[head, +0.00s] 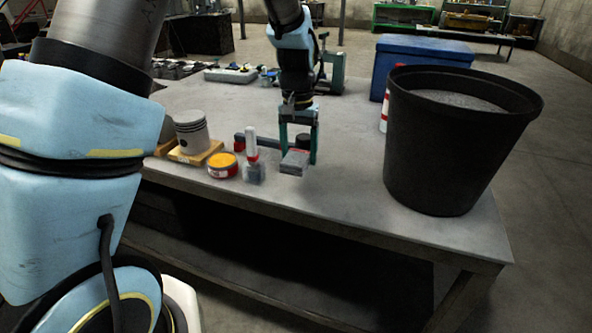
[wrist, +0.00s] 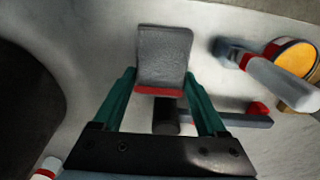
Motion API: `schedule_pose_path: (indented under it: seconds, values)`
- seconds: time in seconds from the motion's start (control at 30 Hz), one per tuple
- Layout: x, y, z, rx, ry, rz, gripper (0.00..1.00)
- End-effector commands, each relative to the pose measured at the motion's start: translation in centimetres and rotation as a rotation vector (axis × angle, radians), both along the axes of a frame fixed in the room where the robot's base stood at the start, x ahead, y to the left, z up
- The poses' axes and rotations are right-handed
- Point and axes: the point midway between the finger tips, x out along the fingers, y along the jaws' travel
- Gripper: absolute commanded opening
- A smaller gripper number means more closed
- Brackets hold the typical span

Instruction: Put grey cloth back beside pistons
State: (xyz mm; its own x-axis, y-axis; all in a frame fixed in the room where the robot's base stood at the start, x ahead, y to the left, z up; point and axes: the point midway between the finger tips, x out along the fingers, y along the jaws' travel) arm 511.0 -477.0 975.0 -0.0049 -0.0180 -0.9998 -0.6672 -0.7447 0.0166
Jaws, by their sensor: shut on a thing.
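The grey cloth (head: 295,162) looks like a folded grey pad with a red edge. My gripper (head: 298,156) is shut on it, with one green finger on each side. In the wrist view the cloth (wrist: 163,57) sits between the fingertips (wrist: 160,76). It is over the front part of the table; whether it touches the top I cannot tell. One piston (head: 191,132) stands upright on a wooden block (head: 213,151) at the left of the table, left of my gripper. My arm hides what is further left.
A yellow-topped red tin (head: 223,164) and a white-handled tool with a grey end (head: 251,155) stand between piston and gripper. A dark bar tool (wrist: 235,119) lies behind the cloth. A black bucket (head: 445,150) and blue box (head: 415,55) fill the right.

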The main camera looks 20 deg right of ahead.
Motion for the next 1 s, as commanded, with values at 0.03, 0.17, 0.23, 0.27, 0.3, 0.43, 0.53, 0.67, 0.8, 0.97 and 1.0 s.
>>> schedule_pose_path:
  seconds: [0.03, 0.17, 0.23, 0.27, 0.3, 0.43, 0.53, 0.67, 0.8, 0.97, 1.0]
  values:
    - [-0.1, 0.1, -0.7, 0.004, 0.003, 0.001, 0.14]
    - [0.0, 0.1, -2.0, 0.001, 0.002, 0.001, 0.14]
    - [0.0, 0.1, -2.7, 0.001, 0.002, 0.001, 0.14]
    - [0.0, 0.1, -3.1, 0.002, 0.002, 0.001, 0.14]
    - [0.0, 0.1, -3.7, 0.002, 0.002, 0.001, 0.14]
    - [0.0, 0.1, -5.3, 0.001, 0.002, 0.001, 0.14]
    - [0.1, 0.1, -5.9, 0.0, 0.0, 0.001, 0.14]
    - [0.1, 0.0, -5.9, -0.001, -0.001, 0.001, 0.14]
    - [0.0, 0.1, -6.1, -0.001, -0.001, 0.001, 0.14]
    - [0.0, 0.0, -6.2, -0.001, -0.001, 0.001, 0.83]
    - [0.0, 0.0, -6.2, -0.001, -0.001, 0.001, 0.88]
